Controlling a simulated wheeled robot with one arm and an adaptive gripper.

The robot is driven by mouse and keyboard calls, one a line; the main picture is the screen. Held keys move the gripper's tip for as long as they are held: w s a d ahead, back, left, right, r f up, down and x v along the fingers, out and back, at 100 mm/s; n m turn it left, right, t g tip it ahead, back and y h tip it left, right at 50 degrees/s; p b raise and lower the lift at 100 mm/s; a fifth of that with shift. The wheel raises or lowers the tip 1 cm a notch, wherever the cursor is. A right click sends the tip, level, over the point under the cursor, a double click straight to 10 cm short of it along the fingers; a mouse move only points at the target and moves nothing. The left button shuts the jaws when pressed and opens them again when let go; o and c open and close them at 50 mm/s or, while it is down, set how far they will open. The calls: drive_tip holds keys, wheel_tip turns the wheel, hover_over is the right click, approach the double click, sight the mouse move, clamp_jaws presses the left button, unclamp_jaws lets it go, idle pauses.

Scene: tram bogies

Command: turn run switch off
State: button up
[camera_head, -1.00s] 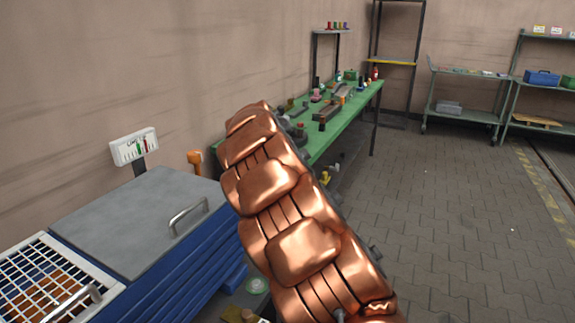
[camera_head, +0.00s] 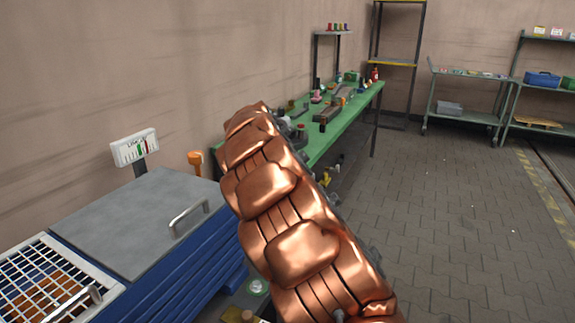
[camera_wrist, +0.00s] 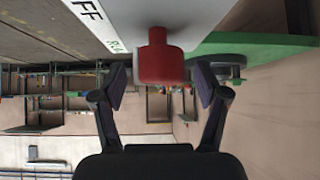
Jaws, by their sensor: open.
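A red knob (camera_wrist: 160,58) shows in the wrist view, on the underside of a pale panel (camera_wrist: 195,18) as that picture is turned. The panel carries black letters that end in "FF" and a green, partly cut-off word starting "RU". My gripper (camera_wrist: 160,84) is open, with one finger on each side of the knob's lower end. I see gaps between the fingers and the knob; nothing is gripped. In the head view my copper-coloured arm covers the middle, and neither the gripper nor the red knob can be made out.
A blue cabinet with a grey lid (camera_head: 135,220) and a white grid (camera_head: 45,285) stands at left. A green bench (camera_head: 350,115) with small parts runs along the wall. Shelves stand at back right; the floor at right is clear.

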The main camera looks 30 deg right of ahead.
drive_tip(key=v, duration=1.2)
idle(0.5)
drive_tip(key=s+a+f+n+g+y, duration=0.3)
drive_tip(key=s+a+f, duration=0.4)
drive_tip(key=s, duration=0.7)
drive_tip(key=s+a+f+n+g+y, duration=0.2)
drive_tip(key=s+a+f+n, duration=0.35)
drive_tip(key=s, duration=0.95)
drive_tip(key=s+a+f+n+g+y, duration=0.25)
drive_tip(key=s+a+f, duration=0.55)
drive_tip(key=s, duration=0.6)
drive_tip(key=s+p+v, duration=0.2)
drive_tip(key=p+v, duration=0.7)
drive_tip(key=v, duration=0.1)
drive_tip(key=s+p+v, duration=0.2)
drive_tip(key=p+v, duration=0.7)
drive_tip(key=v, duration=0.1)
drive_tip(key=shift+a+r, duration=0.4)
drive_tip(key=shift+t, duration=0.25)
drive_tip(key=shift+c, duration=0.4)
